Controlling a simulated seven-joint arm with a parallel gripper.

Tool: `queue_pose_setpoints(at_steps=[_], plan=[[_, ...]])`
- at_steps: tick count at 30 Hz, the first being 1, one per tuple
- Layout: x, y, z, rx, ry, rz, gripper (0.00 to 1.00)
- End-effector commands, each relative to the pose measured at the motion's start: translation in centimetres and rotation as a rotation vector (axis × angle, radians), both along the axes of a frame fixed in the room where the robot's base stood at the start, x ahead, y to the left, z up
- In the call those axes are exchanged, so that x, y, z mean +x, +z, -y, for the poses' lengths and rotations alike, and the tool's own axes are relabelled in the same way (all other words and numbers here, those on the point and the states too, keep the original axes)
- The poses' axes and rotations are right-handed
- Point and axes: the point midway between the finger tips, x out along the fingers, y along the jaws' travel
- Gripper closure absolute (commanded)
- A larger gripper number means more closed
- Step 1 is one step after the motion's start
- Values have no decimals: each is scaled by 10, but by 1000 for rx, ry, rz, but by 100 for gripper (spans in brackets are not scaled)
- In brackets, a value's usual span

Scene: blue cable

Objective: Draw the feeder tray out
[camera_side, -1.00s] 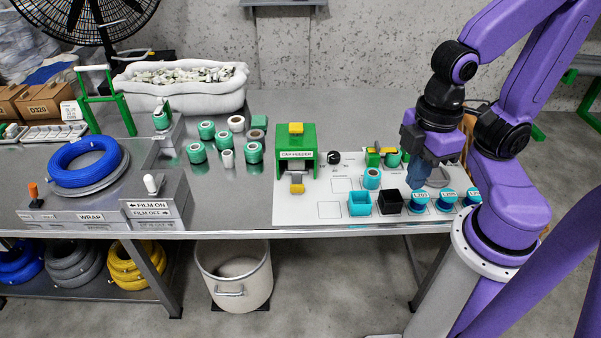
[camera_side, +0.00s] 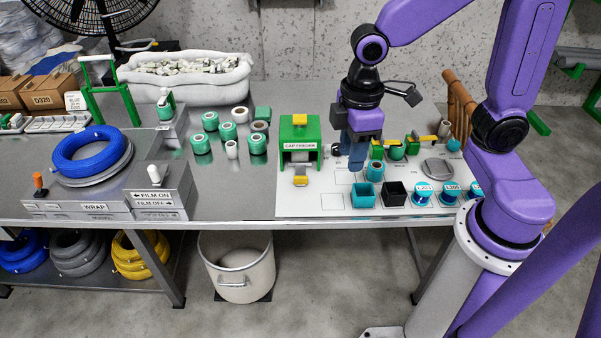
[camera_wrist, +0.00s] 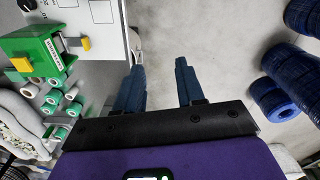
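The green cap feeder (camera_side: 284,141) stands on the white board with a yellow block (camera_side: 300,120) on top. At the foot of its front opening is a yellow handle (camera_side: 300,181), which looks to be the front of the feeder tray; the rest of the tray is hard to make out. In the wrist view the feeder (camera_wrist: 32,45) is at upper left, its yellow handle (camera_wrist: 85,43) pointing toward my fingers. My gripper (camera_side: 354,155) hangs right of the feeder, apart from it. The wrist view shows my gripper (camera_wrist: 159,66) open and empty.
A black knob, teal bin (camera_side: 364,196), black bin (camera_side: 395,195) and labelled spools (camera_side: 422,195) sit right of the feeder. Green rolls (camera_side: 201,144) lie to its left. The board directly before the handle is clear. A bucket (camera_side: 238,270) stands on the floor.

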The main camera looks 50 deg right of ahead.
Motion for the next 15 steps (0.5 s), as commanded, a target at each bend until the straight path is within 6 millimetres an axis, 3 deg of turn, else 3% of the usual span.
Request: queue_pose_setpoints(at_steps=[1,8,15], plan=[[22,-6,-1,-5,-22,-4,62],[112,-37,14,-11,-89,-9,62],[194,-83,59,-13,-159,-13,62]])
